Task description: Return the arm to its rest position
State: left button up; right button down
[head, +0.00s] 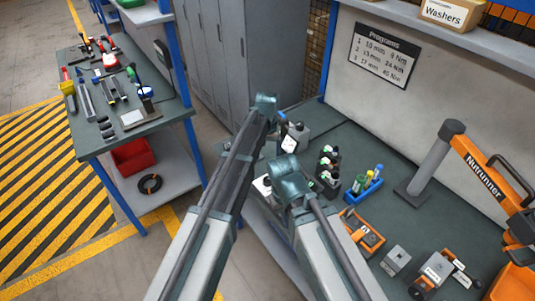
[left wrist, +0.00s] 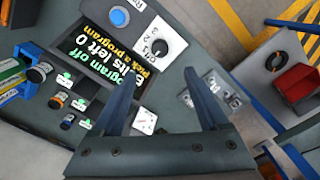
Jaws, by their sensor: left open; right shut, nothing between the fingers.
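My left arm reaches up through the head view, its teal joint over the workbench's left end. My left gripper (head: 281,116) shows only in small part there. In the left wrist view its two blue fingers (left wrist: 160,78) are spread wide with nothing between them. Beyond them is a controller with a text display (left wrist: 108,45) and a white dial plate (left wrist: 157,45); it also shows in the head view (head: 296,134). My right arm is lower and to the right. My right gripper (head: 292,188) is mostly hidden by its teal joint; it is shut and empty.
On the workbench (head: 340,137) stand several dark bottles, a blue rack (head: 363,190) and an orange nutrunner (head: 485,170) on a grey stand. A tool table (head: 150,125) is at the left, with a red bin (head: 133,155) below. Striped floor (head: 40,190) lies left of it.

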pick_arm(q)
jog(key=s+a+f+m+b, duration=0.1)
jog(key=s+a, duration=0.2)
jog(key=s, duration=1)
jog(key=s+a+m+y+b, duration=0.1)
jog(key=s+a, duration=0.2)
jog(key=s, duration=1)
jog(key=shift+s+f, duration=0.35)
jog(key=shift+f, duration=0.05)
